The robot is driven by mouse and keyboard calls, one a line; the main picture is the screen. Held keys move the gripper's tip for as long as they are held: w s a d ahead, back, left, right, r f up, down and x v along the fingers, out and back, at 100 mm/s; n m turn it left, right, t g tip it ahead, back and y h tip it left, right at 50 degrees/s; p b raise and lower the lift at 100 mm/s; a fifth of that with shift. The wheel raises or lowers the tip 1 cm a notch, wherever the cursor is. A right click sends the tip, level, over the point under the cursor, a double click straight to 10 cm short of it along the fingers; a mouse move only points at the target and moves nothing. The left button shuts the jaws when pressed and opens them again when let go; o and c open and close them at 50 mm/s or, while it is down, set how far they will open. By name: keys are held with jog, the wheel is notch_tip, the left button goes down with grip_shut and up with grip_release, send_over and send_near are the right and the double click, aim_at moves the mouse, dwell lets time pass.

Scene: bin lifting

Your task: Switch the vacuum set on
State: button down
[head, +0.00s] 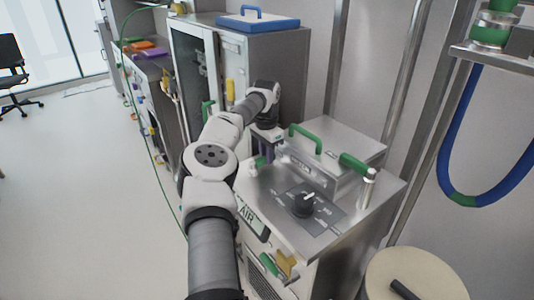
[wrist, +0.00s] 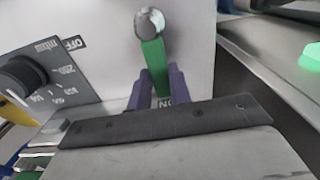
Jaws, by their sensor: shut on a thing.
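The vacuum set (head: 285,235) is a steel cabinet at the right centre of the head view. On its top is a black dial (head: 303,203), also at the left of the wrist view (wrist: 25,75). A green lever (wrist: 154,62) with a round metal pivot shows in the wrist view. My gripper (wrist: 159,82) is shut on this lever, one purple finger on each side. The lever's held end lies by the "ON" label (wrist: 167,104); an "OFF" label (wrist: 74,43) is to the left. In the head view my gripper (head: 265,148) is at the cabinet top's far left corner.
A round beige drum (head: 415,275) is at the lower right. A taller cabinet (head: 235,55) stands behind. The floor (head: 90,190) at left is clear.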

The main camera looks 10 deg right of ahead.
dwell(0.3)
jog(key=c, duration=1.3)
grip_release()
jog(key=shift+r, duration=6.9)
